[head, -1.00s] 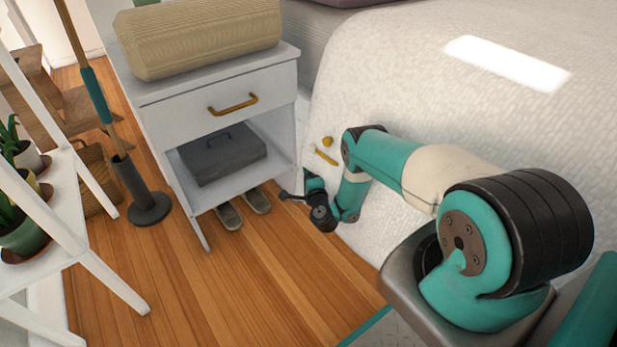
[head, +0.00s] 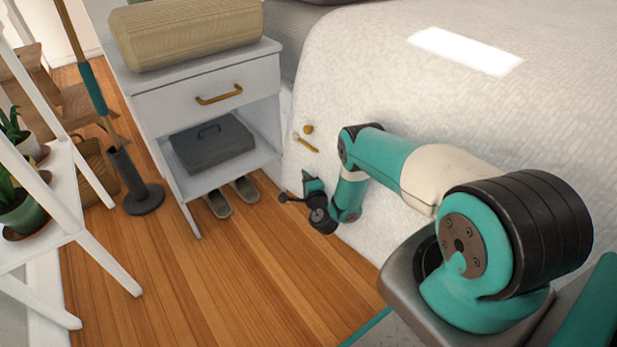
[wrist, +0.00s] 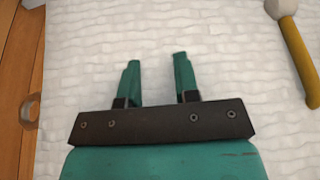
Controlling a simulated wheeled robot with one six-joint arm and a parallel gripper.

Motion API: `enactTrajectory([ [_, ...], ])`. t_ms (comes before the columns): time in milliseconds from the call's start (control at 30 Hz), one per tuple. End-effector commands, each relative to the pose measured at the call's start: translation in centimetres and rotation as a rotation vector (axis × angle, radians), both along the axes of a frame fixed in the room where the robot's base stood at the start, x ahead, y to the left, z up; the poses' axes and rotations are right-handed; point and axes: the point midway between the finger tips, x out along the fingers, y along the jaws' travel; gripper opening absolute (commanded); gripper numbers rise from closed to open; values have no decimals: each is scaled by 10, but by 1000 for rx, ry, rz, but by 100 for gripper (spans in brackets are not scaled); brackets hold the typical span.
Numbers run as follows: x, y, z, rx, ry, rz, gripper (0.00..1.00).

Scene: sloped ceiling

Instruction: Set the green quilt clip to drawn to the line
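A yellow fitting is on the side of the white quilted bed cover (head: 430,110), with a round knob (head: 308,129) and a short yellow bar (head: 306,144) just below it. I see no clearly green clip; I cannot tell whether this fitting is it. In the wrist view a yellow bar (wrist: 298,58) with a paler end is at the upper right, beyond and right of my gripper (wrist: 157,62). My gripper's two teal fingers are apart with only quilt behind them. In the head view my gripper (head: 290,198) is low beside the bed, below the fitting and apart from it.
A white nightstand (head: 210,95) with a gold handle stands left of the bed, holding a beige roll (head: 185,30) and a grey box (head: 212,145). Slippers (head: 218,204) lie under it. A plant stand (head: 60,200) is at the left. The wooden floor (head: 235,275) in front is clear.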

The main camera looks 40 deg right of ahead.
Motion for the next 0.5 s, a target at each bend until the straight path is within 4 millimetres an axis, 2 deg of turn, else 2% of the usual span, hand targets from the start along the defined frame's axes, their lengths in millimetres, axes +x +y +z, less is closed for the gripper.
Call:
enactTrajectory([
  [333,-2,-4,-1,2,2,-5,0],
  [367,-2,-5,-1,1,3,-5,36],
  [433,-2,-5,-1,1,3,-6,52],
  [500,-2,-6,0,1,2,-6,54],
])
